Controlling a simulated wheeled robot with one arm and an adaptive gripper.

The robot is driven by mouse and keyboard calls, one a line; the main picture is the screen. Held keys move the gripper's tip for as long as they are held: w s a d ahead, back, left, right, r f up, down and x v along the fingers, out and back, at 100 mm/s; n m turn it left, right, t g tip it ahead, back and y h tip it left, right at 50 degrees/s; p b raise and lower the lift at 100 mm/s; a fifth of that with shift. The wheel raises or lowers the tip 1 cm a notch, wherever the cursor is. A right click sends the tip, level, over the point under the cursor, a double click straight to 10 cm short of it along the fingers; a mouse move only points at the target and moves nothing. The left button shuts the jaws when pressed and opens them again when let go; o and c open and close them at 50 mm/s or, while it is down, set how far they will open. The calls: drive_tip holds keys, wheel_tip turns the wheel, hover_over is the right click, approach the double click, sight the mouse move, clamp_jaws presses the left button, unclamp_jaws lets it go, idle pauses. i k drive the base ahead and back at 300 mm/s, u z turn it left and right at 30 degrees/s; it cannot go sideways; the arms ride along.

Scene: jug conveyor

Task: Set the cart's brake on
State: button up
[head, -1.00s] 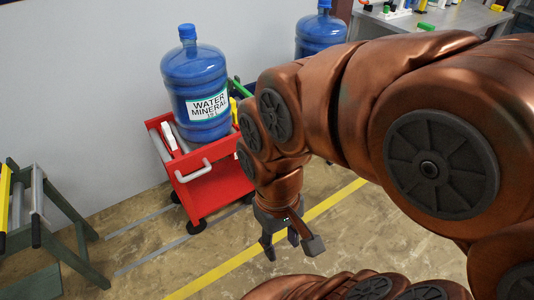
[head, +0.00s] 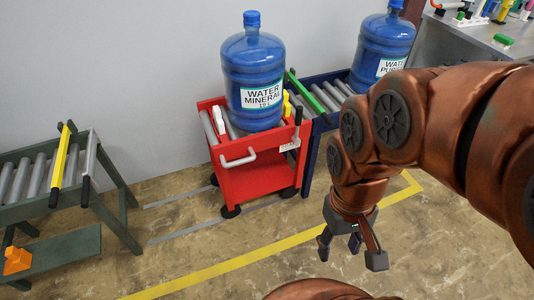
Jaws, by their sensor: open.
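The red cart (head: 257,184) stands by the wall, left of my gripper, with rollers on its top and a pale handle (head: 239,159) on its front. A blue jug labelled WATER MINERAL (head: 252,75) stands upright on it. A white lever (head: 219,121) shows at the cart's left top edge, and a yellow piece (head: 286,104) and a black piece (head: 298,115) show at its right. I cannot tell which of these is the brake. My gripper (head: 350,252) is open and empty, pointing down over the floor, apart from the cart.
A green roller stand (head: 106,218) with a yellow bar is at the left; an orange block (head: 17,260) sits on its lower shelf. A dark blue roller conveyor (head: 318,128) with a second jug (head: 383,48) adjoins the cart's right. Floor before the cart is clear.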

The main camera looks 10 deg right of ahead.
sight(295, 139)
drive_tip(key=z, duration=1)
drive_tip(key=i, duration=0.55)
drive_tip(key=u, duration=2)
